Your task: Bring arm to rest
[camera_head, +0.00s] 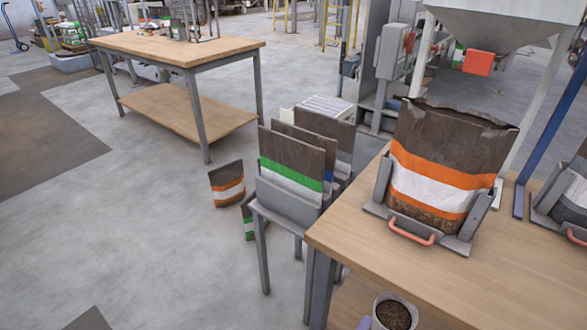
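Neither of my grippers nor either arm shows in the head view. A brown bag with an orange and white band (437,185) stands upright in a grey metal holder (455,243) on the wooden table (395,260) at the right. Its top looks open. The holder has a red handle (411,230) at its front. Several flat bags with green and other bands (292,160) stand in a grey rack (287,203) left of the table.
Two small bags, one with an orange band (227,184), stand on the floor by the rack. A bucket of dark pellets (394,312) is at the bottom. A second workbench (180,48) stands behind at left. A hopper (505,22) hangs above right. The left floor is open.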

